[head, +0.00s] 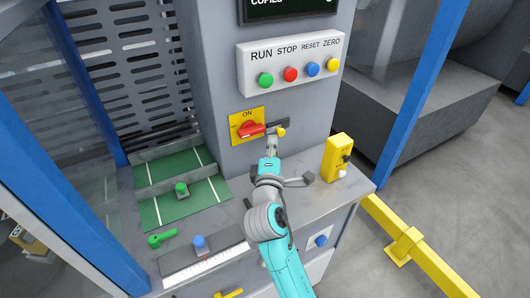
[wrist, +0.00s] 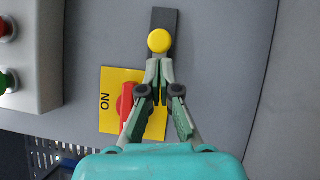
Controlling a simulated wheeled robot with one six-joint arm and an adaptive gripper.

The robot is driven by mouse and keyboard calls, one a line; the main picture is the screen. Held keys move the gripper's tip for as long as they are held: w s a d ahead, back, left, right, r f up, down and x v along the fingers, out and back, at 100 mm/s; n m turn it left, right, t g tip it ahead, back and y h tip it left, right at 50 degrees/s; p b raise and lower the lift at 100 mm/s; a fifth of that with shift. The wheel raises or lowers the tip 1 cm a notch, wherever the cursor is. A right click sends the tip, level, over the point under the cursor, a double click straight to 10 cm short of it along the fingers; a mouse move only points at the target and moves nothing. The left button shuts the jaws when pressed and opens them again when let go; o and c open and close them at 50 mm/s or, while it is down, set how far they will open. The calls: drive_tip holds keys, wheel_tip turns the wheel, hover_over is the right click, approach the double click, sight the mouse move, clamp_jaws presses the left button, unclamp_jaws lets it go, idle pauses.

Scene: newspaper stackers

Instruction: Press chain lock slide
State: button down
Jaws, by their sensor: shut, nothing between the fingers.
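A dark slide plate with a round yellow knob (head: 281,132) is on the grey column face, just right of the red rotary switch (head: 251,130) on its yellow ON plate. In the wrist view the yellow knob (wrist: 159,40) sits on the dark strip (wrist: 164,18), with the red switch (wrist: 126,104) partly behind my fingers. My gripper (head: 272,142) is shut and empty, its fingertips at the near edge of the knob. In the wrist view my gripper (wrist: 159,64) points at the knob; I cannot tell whether it touches.
Above is a button box (head: 290,68) with green, red, blue and yellow buttons. A yellow box (head: 338,155) stands on the ledge at right. Green guides (head: 160,207), a green lever (head: 160,239) and a blue knob (head: 199,243) are at left. Blue posts flank the machine.

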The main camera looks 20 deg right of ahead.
drive_tip(key=shift+w+d, duration=0.1)
drive_tip(key=shift+d, duration=0.25)
drive_tip(key=shift+d, duration=0.1)
drive_tip(key=d, duration=0.3)
drive_tip(key=shift+w+d, duration=0.2)
drive_tip(key=shift+d, duration=0.2)
